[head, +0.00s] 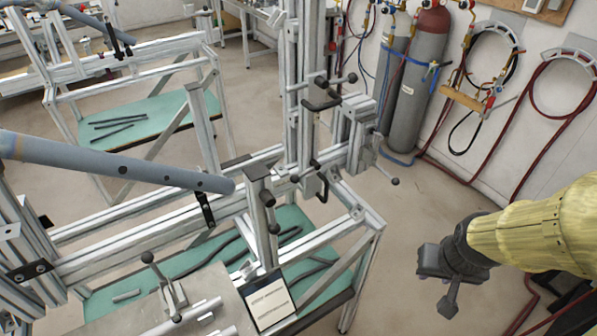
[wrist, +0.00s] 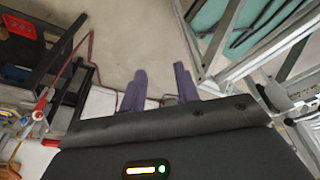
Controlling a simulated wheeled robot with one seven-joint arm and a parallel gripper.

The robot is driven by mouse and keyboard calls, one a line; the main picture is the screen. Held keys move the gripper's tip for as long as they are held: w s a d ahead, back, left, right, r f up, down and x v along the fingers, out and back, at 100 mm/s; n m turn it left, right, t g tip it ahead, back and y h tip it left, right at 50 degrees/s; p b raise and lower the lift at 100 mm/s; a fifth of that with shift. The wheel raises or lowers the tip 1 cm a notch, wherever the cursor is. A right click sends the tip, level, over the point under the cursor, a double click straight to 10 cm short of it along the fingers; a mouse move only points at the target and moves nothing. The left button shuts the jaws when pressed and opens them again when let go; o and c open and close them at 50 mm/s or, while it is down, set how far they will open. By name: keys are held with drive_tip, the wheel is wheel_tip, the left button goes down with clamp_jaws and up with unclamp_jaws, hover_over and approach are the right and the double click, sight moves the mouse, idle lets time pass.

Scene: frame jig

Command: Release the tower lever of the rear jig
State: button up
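The tower (head: 305,60) is a tall aluminium profile post on the jig frame, near the middle of the head view. Black handles and ball-ended levers are fitted on it: an upper lever (head: 343,80) and a lower one (head: 387,168) at its right side. I cannot tell which is the tower lever or whether it is clamped. My gripper (head: 437,284) hangs in free air to the lower right of the tower, well apart from it. In the wrist view its two purple fingers (wrist: 160,80) stand apart with nothing between them.
A grey-blue tube (head: 110,160) lies across the jig at left. A second frame (head: 135,70) stands behind. Gas cylinders (head: 415,80) and hoses line the wall. A black cart-like frame (wrist: 60,70) is left in the wrist view. Floor (head: 420,210) between jig and gripper is clear.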

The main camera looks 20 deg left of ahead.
drive_tip(key=w+a+f+n+t+y+b, duration=0.35)
drive_tip(key=w+a+n+t+b, duration=0.45)
drive_tip(key=w+n, duration=0.35)
drive_tip(key=s+a+r+n+y+b, duration=0.1)
drive_tip(key=a+r+n+y+b, duration=0.1)
drive_tip(key=a+n+y+b, duration=0.2)
drive_tip(key=s+a+r+n+y+b, duration=0.1)
drive_tip(key=a+n+y+b, duration=0.4)
drive_tip(key=a+n, duration=0.5)
drive_tip(key=shift+r+n+y, duration=0.35)
drive_tip(key=shift+r+n, duration=0.1)
drive_tip(key=shift+n, duration=0.6)
drive_tip(key=shift+r+p, duration=0.15)
drive_tip(key=shift+p, duration=0.3)
drive_tip(key=p+x, duration=0.2)
drive_tip(key=p, duration=0.8)
drive_tip(key=shift+w+a, duration=0.2)
drive_tip(key=shift+a, duration=0.15)
